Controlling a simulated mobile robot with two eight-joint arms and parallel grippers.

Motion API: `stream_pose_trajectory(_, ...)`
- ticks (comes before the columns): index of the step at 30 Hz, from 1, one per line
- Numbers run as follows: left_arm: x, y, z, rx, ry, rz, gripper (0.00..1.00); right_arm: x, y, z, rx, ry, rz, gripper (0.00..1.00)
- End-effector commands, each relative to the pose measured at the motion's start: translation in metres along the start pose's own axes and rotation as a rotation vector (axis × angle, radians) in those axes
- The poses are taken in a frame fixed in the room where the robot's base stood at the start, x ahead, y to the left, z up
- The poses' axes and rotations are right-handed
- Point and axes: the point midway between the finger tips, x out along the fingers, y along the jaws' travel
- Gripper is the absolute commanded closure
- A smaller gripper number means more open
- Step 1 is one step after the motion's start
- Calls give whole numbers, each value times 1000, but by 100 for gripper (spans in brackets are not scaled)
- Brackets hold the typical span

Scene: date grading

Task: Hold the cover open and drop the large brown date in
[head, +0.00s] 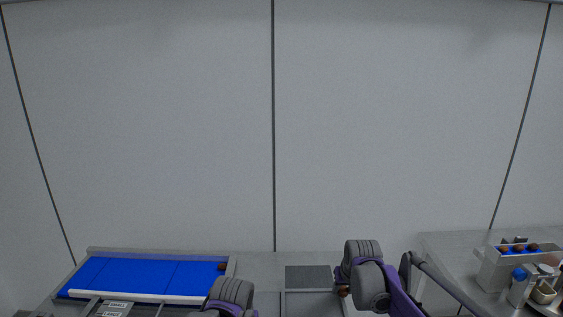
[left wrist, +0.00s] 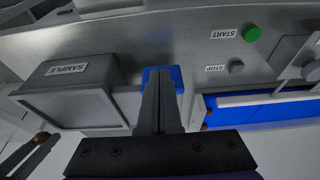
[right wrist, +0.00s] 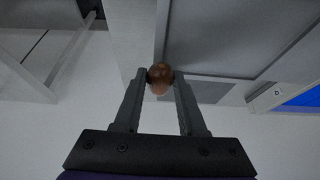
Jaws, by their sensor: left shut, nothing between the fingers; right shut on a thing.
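The large brown date (right wrist: 160,78) is pinched between the fingertips of my right gripper (right wrist: 159,82). In the head view the date (head: 343,291) shows at the left of the right gripper, near a dark grey panel (head: 307,277). My left gripper (left wrist: 162,76) is shut and empty, pointing at a small blue surface (left wrist: 174,72). A grey box labelled SAMPLE (left wrist: 68,84) is to its left in the left wrist view; I cannot tell which part is the cover. The date (left wrist: 41,137) also shows at that view's left edge, apart from the box.
A blue conveyor belt (head: 140,276) lies at the left in the head view. At the far right a bench (head: 450,245) holds a tray with several brown dates.

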Motion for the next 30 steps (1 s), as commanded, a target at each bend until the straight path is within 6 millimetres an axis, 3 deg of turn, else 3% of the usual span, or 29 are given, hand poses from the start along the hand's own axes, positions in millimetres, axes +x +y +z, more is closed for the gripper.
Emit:
stream_pose_trajectory(9, 22, 0, 3, -1, -1, 0, 100, 0, 0, 0, 0, 0, 0, 87)
stream_pose_trajectory(30, 22, 0, 3, -1, -1, -1, 100, 0, 0, 0, 0, 0, 0, 87)
